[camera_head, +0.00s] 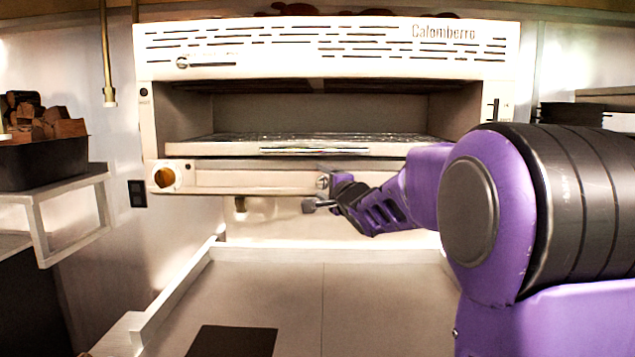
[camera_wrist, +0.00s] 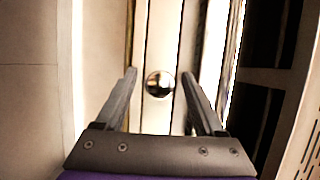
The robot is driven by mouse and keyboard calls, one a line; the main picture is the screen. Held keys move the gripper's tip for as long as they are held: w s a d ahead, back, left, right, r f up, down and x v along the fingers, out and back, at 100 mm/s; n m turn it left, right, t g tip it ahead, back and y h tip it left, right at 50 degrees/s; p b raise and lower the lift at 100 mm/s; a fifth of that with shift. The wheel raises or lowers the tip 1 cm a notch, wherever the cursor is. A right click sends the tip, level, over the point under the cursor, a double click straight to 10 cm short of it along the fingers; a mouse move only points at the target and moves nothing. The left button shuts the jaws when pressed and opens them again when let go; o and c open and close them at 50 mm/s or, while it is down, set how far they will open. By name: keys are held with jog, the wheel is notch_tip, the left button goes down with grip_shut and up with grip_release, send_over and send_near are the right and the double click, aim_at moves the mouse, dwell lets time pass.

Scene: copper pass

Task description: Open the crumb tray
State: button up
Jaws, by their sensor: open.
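The crumb tray (camera_head: 255,181) is a long pale front strip low on the grill, below the rack. It looks flush with the grill front. Its small round shiny knob (camera_head: 322,181) shows right of the strip's middle, and in the wrist view the knob (camera_wrist: 159,84) lies between my fingers. My gripper (camera_head: 321,189) is at the knob, with one finger below it and the other above. In the wrist view my gripper (camera_wrist: 158,76) is open, with a clear gap on both sides of the knob. How deep the fingertips reach past the knob is hard to tell.
The white grill (camera_head: 320,50) has an open cavity with a wire rack (camera_head: 315,139) above the tray. A round dial (camera_head: 165,178) sits at the strip's left. A pale counter (camera_head: 300,290) with a dark mat (camera_head: 232,341) lies clear below. A dark bin (camera_head: 42,163) stands on a left shelf.

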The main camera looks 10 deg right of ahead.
dwell(0.3)
grip_shut()
dwell(0.4)
